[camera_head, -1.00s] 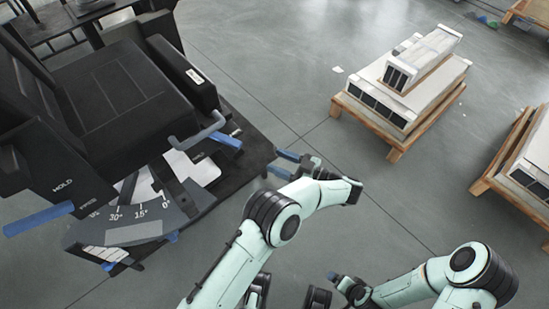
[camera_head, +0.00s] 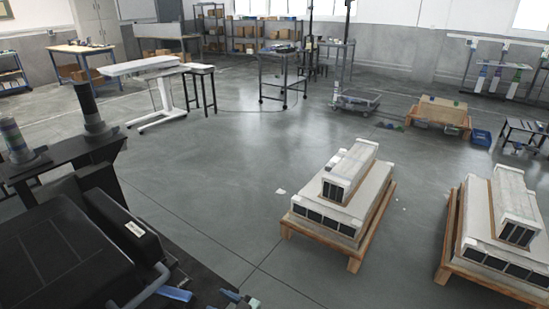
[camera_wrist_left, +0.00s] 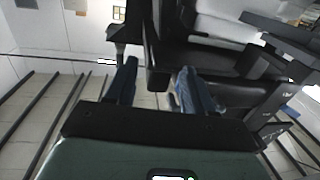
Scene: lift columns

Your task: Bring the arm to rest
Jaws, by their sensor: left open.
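Only the tip of my left gripper (camera_head: 240,298) shows at the bottom edge of the head view, just right of a blue-gripped grey handle (camera_head: 150,290) on the black machine (camera_head: 60,255). In the left wrist view my left gripper (camera_wrist_left: 160,88) has its two dark blue fingers apart, with nothing between them. Black machine parts (camera_wrist_left: 210,55) lie beyond the fingers there. The rest of my left arm is out of the head view. My right arm and gripper do not show.
Two wooden pallets with white stacked units, one (camera_head: 350,262) at right centre and one (camera_head: 440,272) at far right, stand on the grey floor. Tables, a white bench (camera_head: 150,66) and shelves (camera_head: 255,36) stand at the back. The middle floor (camera_head: 240,180) is clear.

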